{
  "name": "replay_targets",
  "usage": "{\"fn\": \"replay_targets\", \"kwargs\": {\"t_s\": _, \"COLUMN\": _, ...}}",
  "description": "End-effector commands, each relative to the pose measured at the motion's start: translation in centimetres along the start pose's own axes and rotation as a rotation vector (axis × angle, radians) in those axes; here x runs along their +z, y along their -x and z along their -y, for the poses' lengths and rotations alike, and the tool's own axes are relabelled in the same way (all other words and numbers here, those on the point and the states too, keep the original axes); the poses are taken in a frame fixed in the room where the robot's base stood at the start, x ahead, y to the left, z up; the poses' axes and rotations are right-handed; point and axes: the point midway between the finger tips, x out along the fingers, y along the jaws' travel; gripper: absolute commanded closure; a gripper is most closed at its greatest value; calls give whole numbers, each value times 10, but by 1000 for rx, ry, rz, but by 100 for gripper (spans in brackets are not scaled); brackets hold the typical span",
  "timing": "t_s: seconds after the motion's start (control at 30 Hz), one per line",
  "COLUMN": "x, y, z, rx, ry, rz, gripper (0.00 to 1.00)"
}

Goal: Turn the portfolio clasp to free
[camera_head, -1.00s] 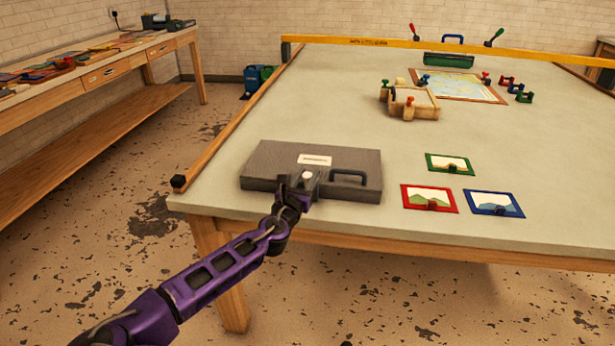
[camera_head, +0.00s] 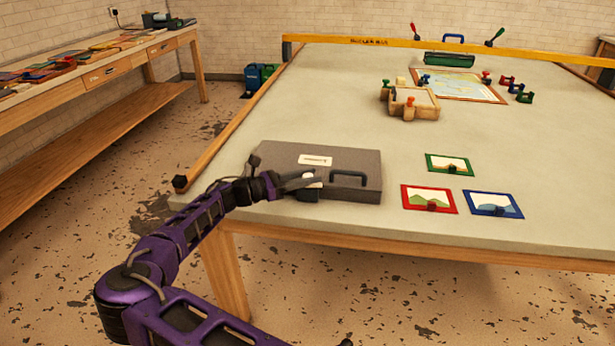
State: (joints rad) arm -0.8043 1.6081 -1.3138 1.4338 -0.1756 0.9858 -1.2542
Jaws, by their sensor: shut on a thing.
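The portfolio (camera_head: 355,160) is a flat grey case with a dark handle and a pale label. It lies closed near the table's front left edge. Its clasp (camera_head: 312,182), a small pale piece, shows at the front of the case, left of the handle. My gripper (camera_head: 306,182) reaches in from the left, lies low over the front of the case, and is shut on the clasp. The fingers partly cover the clasp, so its exact angle cannot be told.
Three small framed pictures, green (camera_head: 450,164), red (camera_head: 430,199) and blue (camera_head: 493,204), lie right of the case. A wooden block fixture (camera_head: 412,103) and a framed map (camera_head: 458,85) are farther back. A yellow bar (camera_head: 400,42) spans the table's far side. The table's middle is clear.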

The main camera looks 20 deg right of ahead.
Motion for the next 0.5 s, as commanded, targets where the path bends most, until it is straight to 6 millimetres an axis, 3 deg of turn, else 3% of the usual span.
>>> {"fn": "replay_targets", "kwargs": {"t_s": 0.5, "x": -1, "y": -1, "z": 0, "rx": -185, "ry": 1, "rz": -2, "gripper": 100}}
